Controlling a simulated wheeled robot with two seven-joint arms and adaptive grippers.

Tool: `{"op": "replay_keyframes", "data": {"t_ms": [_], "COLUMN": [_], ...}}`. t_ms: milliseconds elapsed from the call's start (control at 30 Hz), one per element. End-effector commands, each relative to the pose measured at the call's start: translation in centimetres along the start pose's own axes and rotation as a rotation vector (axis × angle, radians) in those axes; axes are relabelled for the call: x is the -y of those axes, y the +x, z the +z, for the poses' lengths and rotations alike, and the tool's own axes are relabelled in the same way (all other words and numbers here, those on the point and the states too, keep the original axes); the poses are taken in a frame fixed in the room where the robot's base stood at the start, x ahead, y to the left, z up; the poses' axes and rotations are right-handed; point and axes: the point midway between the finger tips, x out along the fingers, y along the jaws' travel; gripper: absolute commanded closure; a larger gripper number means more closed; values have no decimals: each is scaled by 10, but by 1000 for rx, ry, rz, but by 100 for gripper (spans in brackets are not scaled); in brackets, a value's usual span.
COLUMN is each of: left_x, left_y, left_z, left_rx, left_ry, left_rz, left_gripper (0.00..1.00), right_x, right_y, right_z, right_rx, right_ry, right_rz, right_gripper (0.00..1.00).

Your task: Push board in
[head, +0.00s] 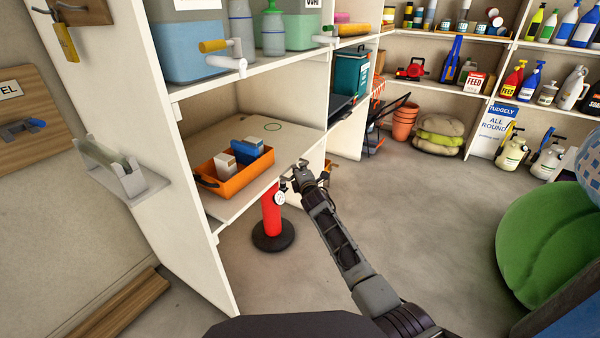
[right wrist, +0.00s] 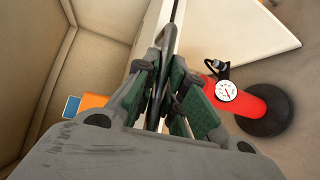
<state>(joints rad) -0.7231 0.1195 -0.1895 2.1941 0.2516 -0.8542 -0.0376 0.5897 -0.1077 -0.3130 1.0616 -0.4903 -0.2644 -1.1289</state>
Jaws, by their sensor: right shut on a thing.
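The pale board (head: 230,138) lies as a low shelf in the white unit, with a thin green ring marked on its top. An orange tray (head: 232,190) with small white and blue boxes sits on its front left part. My right gripper (head: 300,172) is at the board's front edge, right of the tray. In the right wrist view, the fingers (right wrist: 163,95) are closed at this edge, around a dark narrow strip; the contact is partly hidden by the fingers. My left gripper is not in view.
A red cylinder with a gauge (head: 271,215) stands on a dark round base below the board, close to my right gripper. White upright panels (head: 160,170) bound the unit. A green rounded object (head: 550,250) is at the right. The middle floor is clear.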

Motion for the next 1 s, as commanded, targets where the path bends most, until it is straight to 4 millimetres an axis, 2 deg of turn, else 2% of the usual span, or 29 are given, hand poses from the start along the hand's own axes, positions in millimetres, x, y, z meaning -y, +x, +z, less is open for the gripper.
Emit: {"op": "replay_keyframes", "data": {"t_ms": [167,200,333,367,1000], "left_x": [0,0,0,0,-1], "left_y": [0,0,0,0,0], "left_z": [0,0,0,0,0], "left_rx": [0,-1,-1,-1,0], "left_ry": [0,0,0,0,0], "left_rz": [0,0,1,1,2], "left_gripper": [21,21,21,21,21], "right_x": [-1,-1,0,0,0], "right_y": [0,0,0,0,-7], "right_z": [1,1,1,1,2], "right_rx": [1,1,1,1,3], "right_ry": [0,0,0,0,-2], "right_rz": [1,1,1,1,0], "right_gripper": [100,84,67,66,66]}}
